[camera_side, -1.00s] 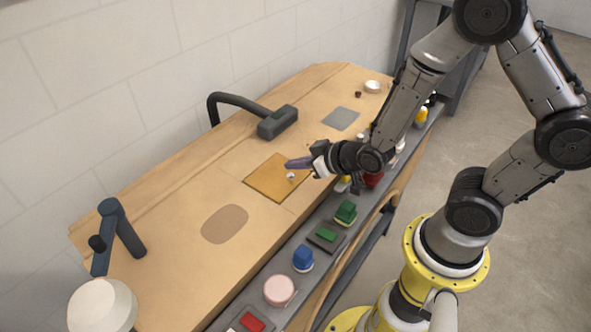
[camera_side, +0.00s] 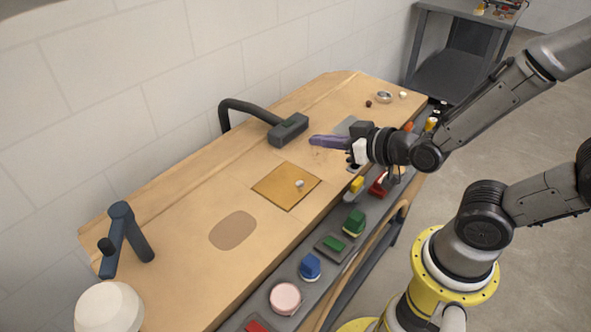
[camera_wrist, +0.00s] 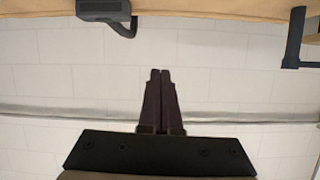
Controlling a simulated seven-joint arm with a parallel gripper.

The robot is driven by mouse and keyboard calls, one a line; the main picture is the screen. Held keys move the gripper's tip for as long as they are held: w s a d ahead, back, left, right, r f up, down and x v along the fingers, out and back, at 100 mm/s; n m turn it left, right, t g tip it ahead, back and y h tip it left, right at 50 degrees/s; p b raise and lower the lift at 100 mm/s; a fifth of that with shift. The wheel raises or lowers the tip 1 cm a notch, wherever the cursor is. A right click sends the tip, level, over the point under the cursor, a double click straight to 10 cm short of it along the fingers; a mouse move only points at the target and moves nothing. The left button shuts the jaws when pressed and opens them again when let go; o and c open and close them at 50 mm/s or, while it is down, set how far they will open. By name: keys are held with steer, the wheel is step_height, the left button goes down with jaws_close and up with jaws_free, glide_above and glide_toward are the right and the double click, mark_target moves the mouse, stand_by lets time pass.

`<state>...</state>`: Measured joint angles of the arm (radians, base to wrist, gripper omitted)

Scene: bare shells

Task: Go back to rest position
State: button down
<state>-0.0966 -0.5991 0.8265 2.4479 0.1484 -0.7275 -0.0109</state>
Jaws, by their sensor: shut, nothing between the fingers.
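My gripper (camera_side: 318,141) is shut and empty. In the side view it is above the far half of the wooden workbench (camera_side: 185,265), between the grey square pad and the orange mat, with its purple-grey fingers pointing left toward the wall. In the wrist view my gripper (camera_wrist: 160,73) shows its two dark fingers together, with the white block wall (camera_wrist: 60,80) behind them.
A dark lamp-like fixture (camera_side: 290,128) stands near the wall, close to my fingertips. An orange mat (camera_side: 280,190) bears a small white piece (camera_side: 299,184). A dark blue stand (camera_side: 125,235) is at the near left. A grey shelf (camera_side: 300,262) with coloured items runs along the front edge.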

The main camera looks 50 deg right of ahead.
steer(key=s+r+g, duration=0.2)
steer(key=s+r, duration=0.3)
steer(key=r, duration=0.6)
steer(key=s+f+g, duration=0.1)
steer(key=s+g, duration=0.2)
steer(key=s, duration=0.2)
steer(key=s+d+f+g, duration=0.1)
steer(key=s+f+g, duration=0.1)
steer(key=s, duration=0.4)
steer(key=shift+f+n+g, duration=0.3)
steer(key=shift+n+g, duration=0.1)
steer(key=shift+g, duration=0.1)
